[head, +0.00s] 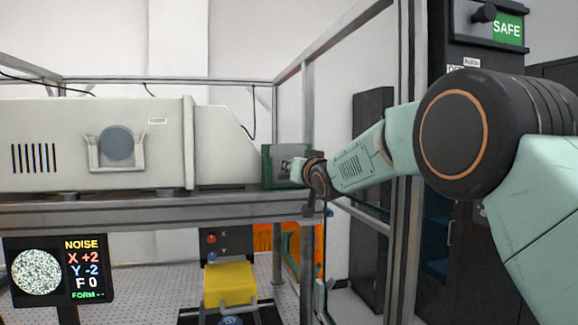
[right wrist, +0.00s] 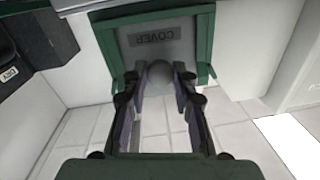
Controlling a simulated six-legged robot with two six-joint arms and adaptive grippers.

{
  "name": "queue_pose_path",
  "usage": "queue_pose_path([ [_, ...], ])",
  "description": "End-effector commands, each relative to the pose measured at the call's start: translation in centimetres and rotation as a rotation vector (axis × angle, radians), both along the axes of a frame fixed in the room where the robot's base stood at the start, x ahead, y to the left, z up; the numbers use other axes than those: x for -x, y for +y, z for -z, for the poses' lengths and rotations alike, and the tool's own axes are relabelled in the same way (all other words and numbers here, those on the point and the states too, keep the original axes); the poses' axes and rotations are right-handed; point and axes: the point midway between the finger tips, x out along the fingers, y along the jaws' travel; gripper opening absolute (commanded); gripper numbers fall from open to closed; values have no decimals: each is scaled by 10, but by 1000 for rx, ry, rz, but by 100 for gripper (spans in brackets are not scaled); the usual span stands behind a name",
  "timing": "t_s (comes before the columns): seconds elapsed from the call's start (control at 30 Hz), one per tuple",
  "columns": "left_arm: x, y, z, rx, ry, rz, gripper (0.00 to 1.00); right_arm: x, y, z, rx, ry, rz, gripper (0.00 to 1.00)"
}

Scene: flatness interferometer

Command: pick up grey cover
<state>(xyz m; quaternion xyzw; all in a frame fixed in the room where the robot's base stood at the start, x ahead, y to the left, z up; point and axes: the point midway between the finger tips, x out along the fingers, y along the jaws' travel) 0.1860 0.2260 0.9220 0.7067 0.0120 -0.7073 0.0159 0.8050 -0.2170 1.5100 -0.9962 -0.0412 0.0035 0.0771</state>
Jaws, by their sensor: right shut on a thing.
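The grey cover (right wrist: 190,42) is a flat panel with an upside-down "COVER" label and a round grey knob. It sits within a green frame (right wrist: 206,25) in the right wrist view. My right gripper (right wrist: 160,88) is shut on the cover's knob, one finger on each side. In the head view my right gripper (head: 305,168) reaches the frame from the right. Whether the cover is free of the frame cannot be told. My left gripper is not in view.
The pale instrument housing (head: 60,125) stands on a metal-framed bench (head: 130,208) and carries a grey disc (head: 116,143) in a holder. Below are a noise display (head: 60,270) and a yellow block (head: 230,284). A frame post (head: 308,110) stands close by my right wrist.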

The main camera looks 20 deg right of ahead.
Motion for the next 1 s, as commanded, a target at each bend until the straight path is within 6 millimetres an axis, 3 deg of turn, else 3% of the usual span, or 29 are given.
queue_pose_path([
  [0.13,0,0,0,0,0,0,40,0,-1,0,-1,0,1,0],
  [0.47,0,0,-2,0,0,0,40,0,0,-3,-1,-2,0,0],
  [1.0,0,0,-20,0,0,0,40,4,0,-35,0,-3,6,0],
])
